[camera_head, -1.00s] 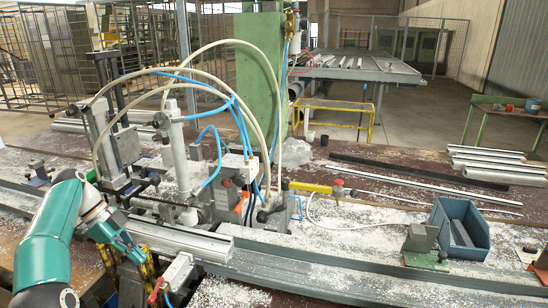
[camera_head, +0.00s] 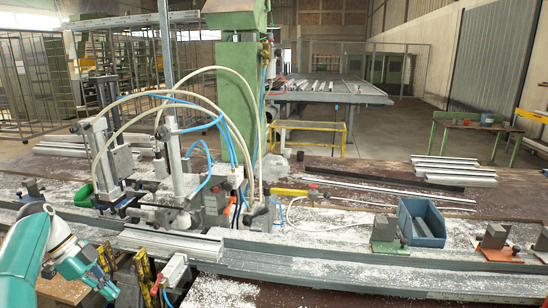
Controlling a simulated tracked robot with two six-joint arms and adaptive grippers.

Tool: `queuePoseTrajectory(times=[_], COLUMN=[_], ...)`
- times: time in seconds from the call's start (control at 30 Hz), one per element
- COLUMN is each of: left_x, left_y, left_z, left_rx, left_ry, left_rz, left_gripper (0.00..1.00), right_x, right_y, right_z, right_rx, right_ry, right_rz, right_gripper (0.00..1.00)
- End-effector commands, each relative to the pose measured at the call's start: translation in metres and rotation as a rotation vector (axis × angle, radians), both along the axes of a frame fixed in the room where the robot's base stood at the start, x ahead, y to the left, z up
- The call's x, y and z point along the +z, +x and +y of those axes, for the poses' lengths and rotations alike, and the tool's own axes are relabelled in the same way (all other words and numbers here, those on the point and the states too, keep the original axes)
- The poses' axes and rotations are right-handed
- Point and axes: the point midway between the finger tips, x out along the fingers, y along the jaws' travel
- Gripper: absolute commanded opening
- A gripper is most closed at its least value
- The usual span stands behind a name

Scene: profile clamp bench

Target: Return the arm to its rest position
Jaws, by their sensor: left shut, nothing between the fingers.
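My left arm comes in from the lower left, teal with a pale wrist ring. My left gripper (camera_head: 107,287) is at its end, pointing down and right, in front of the bench's near edge. It is shut and empty; its fingers are small and hard to make out. A silver profile (camera_head: 170,243) lies on the bench behind and right of the gripper, apart from it. The clamp machine (camera_head: 185,175), with upright cylinders and looping hoses, stands behind the profile. My right gripper is not in view.
Yellow-black striped parts (camera_head: 143,271) and a white block (camera_head: 174,272) with a red lever stand close right of the gripper. A blue bin (camera_head: 422,222) sits further right on the bench. Several loose profiles (camera_head: 455,171) lie behind it. Metal chips cover much of the bench.

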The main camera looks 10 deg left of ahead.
Motion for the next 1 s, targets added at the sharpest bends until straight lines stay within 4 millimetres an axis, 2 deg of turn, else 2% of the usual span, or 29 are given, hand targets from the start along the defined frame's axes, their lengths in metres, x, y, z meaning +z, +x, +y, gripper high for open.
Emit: queuePoseTrajectory(times=[0.37,0.57,0.67,0.77,0.87,1.0], left_x=[-0.072,-0.131,-0.172,-0.22,-0.264,-0.312], left_y=[0.029,0.039,0.037,0.025,0.001,-0.048], left_z=[-0.033,-0.066,-0.093,-0.128,-0.165,-0.215], left_rx=[0.209,0.373,0.487,0.63,0.776,0.971], left_ry=[0.001,0.016,0.03,0.053,0.075,0.099], left_rz=[0.131,0.23,0.297,0.374,0.441,0.52], left_gripper=[0.0,0.0,0.0,0.0,0.0,0.0], right_x=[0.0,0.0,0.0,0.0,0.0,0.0], right_y=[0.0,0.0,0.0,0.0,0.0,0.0], right_z=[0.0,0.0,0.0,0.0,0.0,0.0], right_rx=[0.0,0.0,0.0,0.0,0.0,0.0], right_ry=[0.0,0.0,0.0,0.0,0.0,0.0], right_rz=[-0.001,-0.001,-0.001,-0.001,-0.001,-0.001], right_gripper=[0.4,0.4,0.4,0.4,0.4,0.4])
